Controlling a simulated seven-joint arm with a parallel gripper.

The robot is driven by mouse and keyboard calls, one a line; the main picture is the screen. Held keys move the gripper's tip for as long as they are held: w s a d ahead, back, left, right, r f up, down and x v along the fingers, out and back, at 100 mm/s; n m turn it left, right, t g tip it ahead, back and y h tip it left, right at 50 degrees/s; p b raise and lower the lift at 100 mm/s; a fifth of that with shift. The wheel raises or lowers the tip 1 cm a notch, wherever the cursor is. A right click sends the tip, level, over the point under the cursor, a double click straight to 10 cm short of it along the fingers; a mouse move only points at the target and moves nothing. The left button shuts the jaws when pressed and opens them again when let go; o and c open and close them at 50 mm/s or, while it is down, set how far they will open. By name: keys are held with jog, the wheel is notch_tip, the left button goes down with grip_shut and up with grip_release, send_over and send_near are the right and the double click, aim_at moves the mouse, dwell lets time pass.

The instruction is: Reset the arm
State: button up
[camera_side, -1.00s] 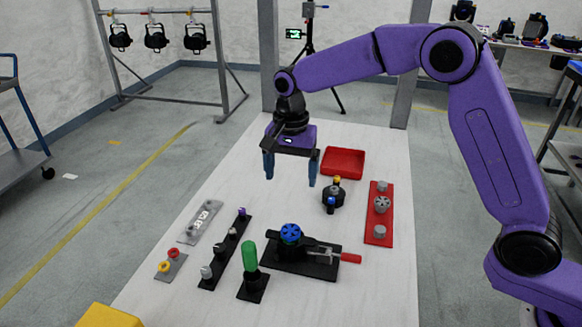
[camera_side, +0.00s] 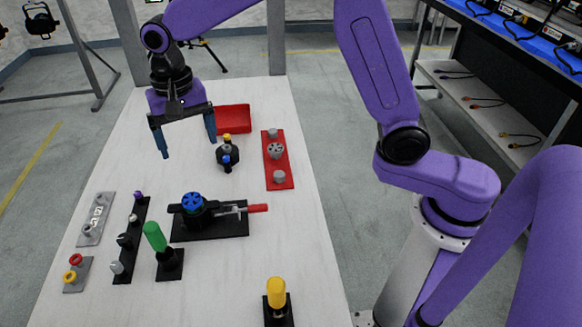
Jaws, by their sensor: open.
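My gripper (camera_side: 188,148) hangs above the far left part of the white table (camera_side: 110,160), fingers pointing down. Its two blue fingers are wide apart with nothing between them. It is clear of the objects on the table. The right finger shows just left of the red tray (camera_side: 233,118).
A black holder (camera_side: 228,155) and a red plate with grey knobs (camera_side: 279,160) are right of the gripper. Nearer stand a black fixture with a blue knob (camera_side: 193,203), a green-handled piece (camera_side: 155,236), a black strip (camera_side: 130,240), grey plates (camera_side: 95,218) and a yellow-handled piece (camera_side: 276,292).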

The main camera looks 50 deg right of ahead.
jog(key=s+d+n, duration=0.5)
jog(key=s, duration=0.5)
jog(key=s+d+n, duration=0.6)
jog(key=s, duration=0.4)
jog(key=s+d+n, duration=0.6)
jog(key=s, duration=0.4)
jog(key=shift+s+d+f, duration=0.15)
jog(key=shift+d+f, duration=0.1)
jog(key=shift+f, duration=0.2)
